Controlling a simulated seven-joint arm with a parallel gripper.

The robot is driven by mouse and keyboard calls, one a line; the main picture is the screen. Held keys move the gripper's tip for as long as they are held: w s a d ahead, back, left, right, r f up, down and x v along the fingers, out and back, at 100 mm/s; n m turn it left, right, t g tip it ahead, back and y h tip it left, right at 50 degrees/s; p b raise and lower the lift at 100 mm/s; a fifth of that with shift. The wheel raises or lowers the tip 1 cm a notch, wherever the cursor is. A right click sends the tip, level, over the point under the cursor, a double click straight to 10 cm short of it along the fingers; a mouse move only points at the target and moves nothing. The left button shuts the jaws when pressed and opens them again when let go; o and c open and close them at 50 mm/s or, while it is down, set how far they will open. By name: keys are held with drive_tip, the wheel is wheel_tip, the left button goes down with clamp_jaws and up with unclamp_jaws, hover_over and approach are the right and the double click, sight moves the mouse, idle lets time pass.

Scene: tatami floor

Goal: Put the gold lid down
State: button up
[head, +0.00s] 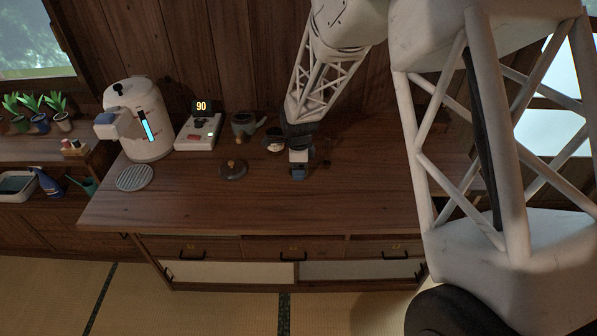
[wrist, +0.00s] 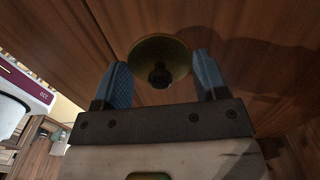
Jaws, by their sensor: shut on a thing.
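The gold lid (wrist: 177,52) shows in the wrist view as a round, dull gold disc with a dark knob (wrist: 160,76) facing my gripper. My gripper (wrist: 164,72) has its blue fingers on either side of the lid's rim, shut on it. In the head view my gripper (head: 298,172) is over the right-middle of the wooden counter (head: 190,205). The lid cannot be made out there. Its height above the wood is hard to tell.
A dark lid with a gold knob (head: 232,171) lies left of my gripper. Behind are a dark pot (head: 243,124), a cup (head: 274,140) and a white device reading 90 (head: 198,132). A white dispenser (head: 136,120) and a round grate (head: 134,178) are left. The front-middle counter is clear.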

drive_tip(key=shift+f, duration=1.1)
drive_tip(key=shift+f, duration=0.15)
drive_tip(key=o, duration=0.9)
wheel_tip(320, 180, up, 12)
drive_tip(key=shift+r, duration=0.15)
idle(0.3)
